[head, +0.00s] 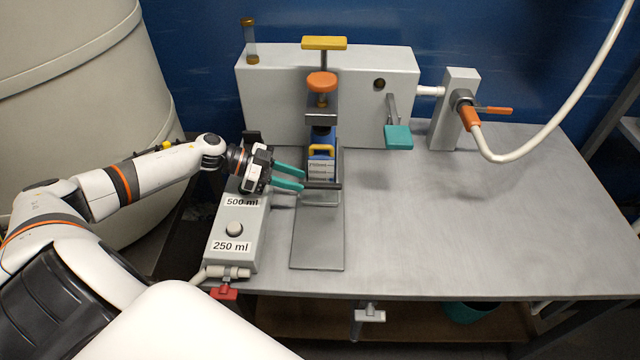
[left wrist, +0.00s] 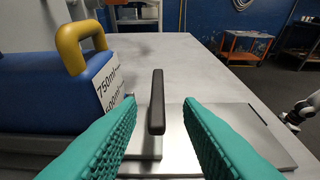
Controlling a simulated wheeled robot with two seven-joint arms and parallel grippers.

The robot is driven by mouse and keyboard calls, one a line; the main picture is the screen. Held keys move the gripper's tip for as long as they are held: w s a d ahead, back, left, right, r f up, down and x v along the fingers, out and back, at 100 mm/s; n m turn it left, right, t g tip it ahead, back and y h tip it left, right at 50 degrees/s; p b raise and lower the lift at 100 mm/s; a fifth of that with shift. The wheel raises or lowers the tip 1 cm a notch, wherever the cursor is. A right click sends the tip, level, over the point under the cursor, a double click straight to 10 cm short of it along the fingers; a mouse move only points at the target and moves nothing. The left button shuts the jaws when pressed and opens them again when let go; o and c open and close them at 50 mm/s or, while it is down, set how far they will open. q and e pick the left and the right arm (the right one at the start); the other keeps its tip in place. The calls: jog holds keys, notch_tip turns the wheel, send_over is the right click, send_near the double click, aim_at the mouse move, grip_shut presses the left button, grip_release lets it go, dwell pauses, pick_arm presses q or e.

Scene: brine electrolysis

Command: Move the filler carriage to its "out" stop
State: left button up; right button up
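The filler carriage carries a blue bottle (head: 318,168) with a yellow handle and a volume label, under the filler head with its orange knob (head: 322,82). A dark handle bar (head: 324,186) crosses the carriage's front edge; in the left wrist view the bar (left wrist: 157,102) stands between my fingers. A flat metal track plate (head: 318,245) runs from the carriage toward the table's front, with its front part bare. My left gripper (head: 303,182) has teal fingers, open, one on each side of the bar, with visible gaps. My right gripper is not in view. No "out" marking is readable.
A grey box with a round button (head: 234,229) and "500 ml" and "250 ml" labels stands left of the track. A red valve handle (head: 224,292) is at its front. A teal paddle (head: 398,137) hangs at the back. The table's right side is clear.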

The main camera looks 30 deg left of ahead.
aim_at(313, 185)
pick_arm(q)
jog(key=x, duration=0.7)
jog(key=shift+w+f, duration=0.1)
jog(key=shift+w, duration=0.05)
grip_shut()
jog(key=shift+p, duration=0.3)
